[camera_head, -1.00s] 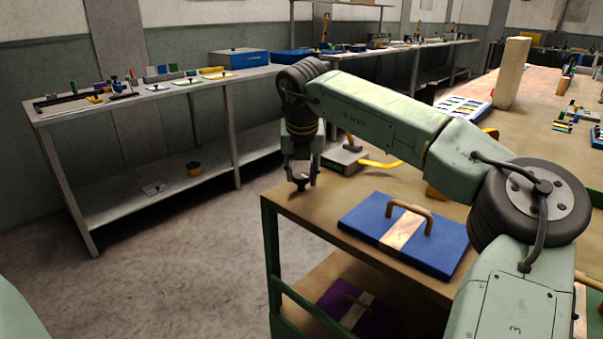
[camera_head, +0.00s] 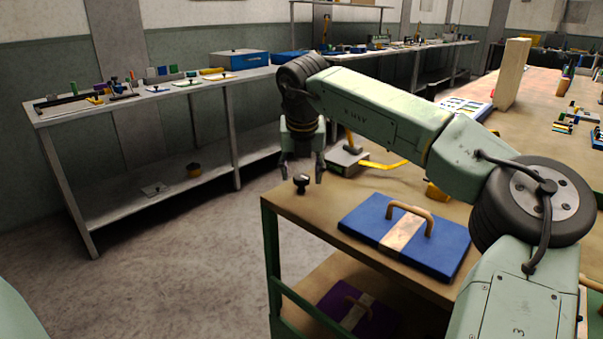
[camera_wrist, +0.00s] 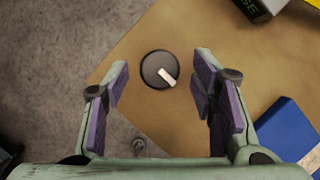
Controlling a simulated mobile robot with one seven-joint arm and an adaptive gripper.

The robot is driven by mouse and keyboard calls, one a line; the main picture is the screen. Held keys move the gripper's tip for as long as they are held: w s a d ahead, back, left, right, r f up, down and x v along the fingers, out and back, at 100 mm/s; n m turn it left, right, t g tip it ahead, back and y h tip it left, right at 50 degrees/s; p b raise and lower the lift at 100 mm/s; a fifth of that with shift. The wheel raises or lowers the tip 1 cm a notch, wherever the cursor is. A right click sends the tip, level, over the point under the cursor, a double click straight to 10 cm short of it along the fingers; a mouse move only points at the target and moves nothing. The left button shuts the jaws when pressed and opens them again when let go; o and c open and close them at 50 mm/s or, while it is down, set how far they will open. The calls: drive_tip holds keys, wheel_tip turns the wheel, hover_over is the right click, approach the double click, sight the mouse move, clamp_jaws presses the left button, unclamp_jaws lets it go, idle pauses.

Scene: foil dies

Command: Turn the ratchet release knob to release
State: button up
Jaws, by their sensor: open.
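The ratchet release knob (camera_head: 301,183) is a small black knob near the corner of the wooden bench top. In the wrist view the knob (camera_wrist: 159,70) is a round dark disc with a white pointer bar, which points down and to the right. My gripper (camera_head: 304,177) is open above the bench. In the wrist view its purple-padded fingers (camera_wrist: 160,85) stand wide apart, one on each side of the knob, touching nothing that I can see. Any release marking around the knob is too small to tell.
A blue case (camera_head: 370,228) with a wooden handle lies on the bench to the right of the knob. A grey box (camera_head: 343,161) and a yellow strap (camera_head: 383,166) lie behind. The bench edge is close on the left, with bare floor beyond.

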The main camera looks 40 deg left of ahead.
drive_tip(key=v, duration=1.1)
